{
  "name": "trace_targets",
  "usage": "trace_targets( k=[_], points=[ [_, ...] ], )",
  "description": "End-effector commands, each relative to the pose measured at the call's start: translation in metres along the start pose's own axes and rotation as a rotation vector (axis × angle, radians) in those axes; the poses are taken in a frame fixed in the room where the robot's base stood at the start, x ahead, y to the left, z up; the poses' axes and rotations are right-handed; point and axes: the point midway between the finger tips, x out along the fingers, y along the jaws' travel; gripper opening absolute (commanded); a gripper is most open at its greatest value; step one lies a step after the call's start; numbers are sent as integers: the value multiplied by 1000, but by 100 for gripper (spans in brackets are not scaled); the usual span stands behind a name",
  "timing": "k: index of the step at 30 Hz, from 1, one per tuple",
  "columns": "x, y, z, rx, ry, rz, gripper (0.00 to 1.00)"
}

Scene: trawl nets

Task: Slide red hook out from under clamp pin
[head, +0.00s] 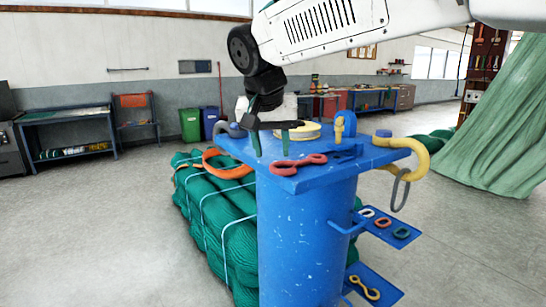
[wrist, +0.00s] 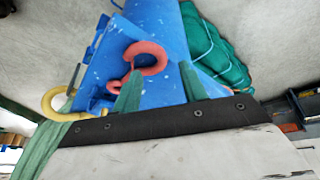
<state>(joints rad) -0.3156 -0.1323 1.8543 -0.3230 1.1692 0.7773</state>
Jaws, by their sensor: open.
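The red hook (head: 298,164) lies flat near the front edge of the blue stand's top (head: 283,181). Its right end is close to a dark blue clamp-like piece (head: 346,151); I cannot tell which part is the pin or whether it covers the hook. My gripper (head: 271,153) is open and empty, pointing down over the top, just behind and left of the hook. In the wrist view, the hook's round end (wrist: 148,57) shows beyond my green fingertips (wrist: 160,88), and the left finger hides part of its shank. I see no clear contact.
A yellow hook with a grey ring (head: 414,155) hangs over the right edge. A yellow shackle (head: 339,126), a pale spool (head: 297,132) and an orange loop (head: 224,165) are around the top. Green netting (head: 237,237) is bundled at the left; side shelves (head: 388,230) hold small links.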

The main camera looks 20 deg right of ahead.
Motion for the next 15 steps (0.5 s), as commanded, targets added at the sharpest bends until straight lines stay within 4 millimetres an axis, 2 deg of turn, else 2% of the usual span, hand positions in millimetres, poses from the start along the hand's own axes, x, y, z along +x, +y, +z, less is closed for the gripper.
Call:
trace_targets(
  k=[3,6,15],
  points=[
    [-21,0,0,-1,2,-2,43],
    [-32,0,0,0,0,-1,43],
    [-41,0,0,0,-1,0,43]
  ],
)
